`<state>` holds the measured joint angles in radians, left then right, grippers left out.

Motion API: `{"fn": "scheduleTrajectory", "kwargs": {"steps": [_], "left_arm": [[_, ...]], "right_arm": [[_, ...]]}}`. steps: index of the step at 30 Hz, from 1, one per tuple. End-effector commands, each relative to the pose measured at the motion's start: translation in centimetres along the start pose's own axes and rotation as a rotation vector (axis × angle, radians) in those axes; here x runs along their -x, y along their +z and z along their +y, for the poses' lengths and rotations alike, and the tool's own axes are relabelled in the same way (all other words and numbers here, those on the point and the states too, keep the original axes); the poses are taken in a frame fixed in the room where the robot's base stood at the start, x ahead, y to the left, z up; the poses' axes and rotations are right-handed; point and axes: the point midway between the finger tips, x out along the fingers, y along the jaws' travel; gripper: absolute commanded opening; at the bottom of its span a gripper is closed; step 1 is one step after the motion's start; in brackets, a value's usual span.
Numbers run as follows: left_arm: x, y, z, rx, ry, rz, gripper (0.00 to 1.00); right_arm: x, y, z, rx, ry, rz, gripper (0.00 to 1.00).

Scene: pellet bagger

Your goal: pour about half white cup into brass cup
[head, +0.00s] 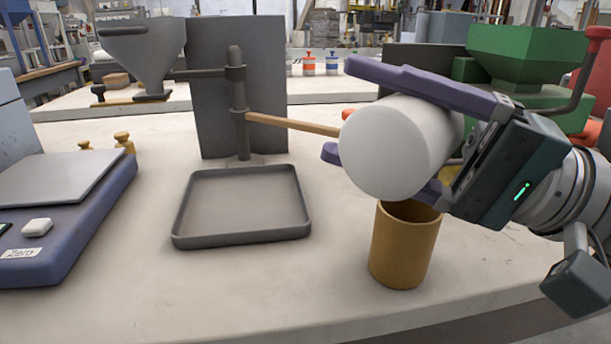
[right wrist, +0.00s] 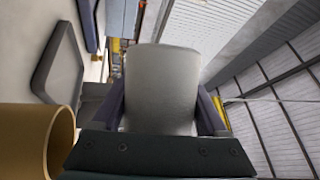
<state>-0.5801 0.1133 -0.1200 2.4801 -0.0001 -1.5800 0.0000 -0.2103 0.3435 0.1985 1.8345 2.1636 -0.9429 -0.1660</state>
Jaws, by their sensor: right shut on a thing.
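The white cup (head: 388,150) is held in my right gripper (head: 398,140), whose purple fingers grip it from both sides. The cup is tilted well over, and its closed bottom or side faces the head camera, so its mouth and contents are hidden. It also fills the middle of the right wrist view (right wrist: 162,88). The brass cup (head: 402,250) stands upright on the table just below the white cup, apart from it as far as I can see. Its rim is partly covered by the white cup and gripper; it also shows in the right wrist view (right wrist: 30,145). My left gripper is not in view.
A grey tray (head: 243,208) lies left of the brass cup, below a stand (head: 239,110) with a wooden rod (head: 292,125). A blue scale (head: 75,215) is at far left with brass weights (head: 123,141) behind. A green hopper (head: 525,55) stands behind my right gripper.

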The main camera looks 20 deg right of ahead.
Motion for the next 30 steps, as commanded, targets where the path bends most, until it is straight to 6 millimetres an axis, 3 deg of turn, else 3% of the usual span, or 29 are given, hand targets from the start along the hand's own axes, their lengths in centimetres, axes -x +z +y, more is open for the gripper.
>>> {"fn": "scheduleTrajectory", "kwargs": {"steps": [30], "left_arm": [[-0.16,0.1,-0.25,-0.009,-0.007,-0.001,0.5]], "right_arm": [[0.04,-0.28,-0.25,-0.055,-0.024,0.017,0.16]]}}
